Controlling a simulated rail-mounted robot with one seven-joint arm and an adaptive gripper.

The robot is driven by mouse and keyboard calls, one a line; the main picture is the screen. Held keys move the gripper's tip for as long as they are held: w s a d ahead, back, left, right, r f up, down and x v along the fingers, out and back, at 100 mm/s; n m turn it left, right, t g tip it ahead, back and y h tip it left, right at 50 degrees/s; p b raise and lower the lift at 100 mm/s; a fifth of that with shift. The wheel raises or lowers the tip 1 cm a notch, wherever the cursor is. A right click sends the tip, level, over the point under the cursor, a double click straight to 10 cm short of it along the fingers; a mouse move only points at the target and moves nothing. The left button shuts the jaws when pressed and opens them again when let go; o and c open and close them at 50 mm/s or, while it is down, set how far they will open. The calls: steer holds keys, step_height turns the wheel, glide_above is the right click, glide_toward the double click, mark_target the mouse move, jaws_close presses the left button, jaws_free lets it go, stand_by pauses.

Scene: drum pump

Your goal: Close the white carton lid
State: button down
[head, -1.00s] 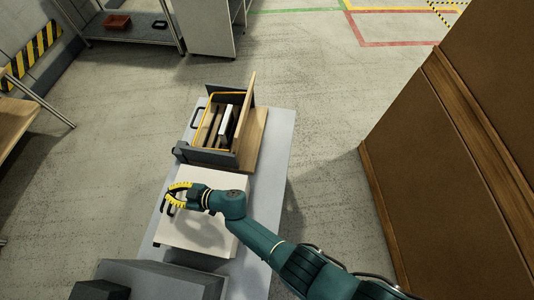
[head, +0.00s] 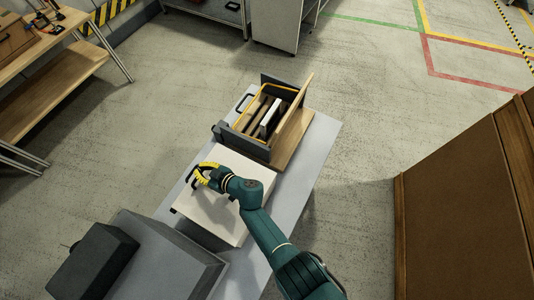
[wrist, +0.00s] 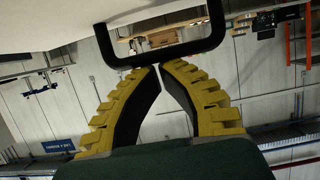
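The white carton lid (head: 225,200) shows as a broad pale panel on the grey table in the head view. In the wrist view its white surface (wrist: 55,22) fills the upper left. A black handle (wrist: 215,30) sticks out from it at its left side. My gripper (head: 204,172) is at that handle, with yellow ribbed fingers. In the wrist view my fingertips (wrist: 160,67) come together right at the handle's bar; whether they touch it I cannot tell. Nothing shows clasped between them. The carton's inside is hidden.
An open wooden box (head: 262,123) with upright slabs stands behind the white carton on the table (head: 310,165). A dark grey block-shaped unit (head: 160,262) stands in front of it. A wooden bench (head: 60,85) is at the far left, a large brown cabinet (head: 465,215) at right.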

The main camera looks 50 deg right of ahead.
steer(key=shift+r, duration=0.1)
steer(key=s+d+r+p, duration=0.1)
steer(key=s+r+p, duration=0.8)
steer(key=p, duration=0.2)
steer(key=shift+r, duration=0.2)
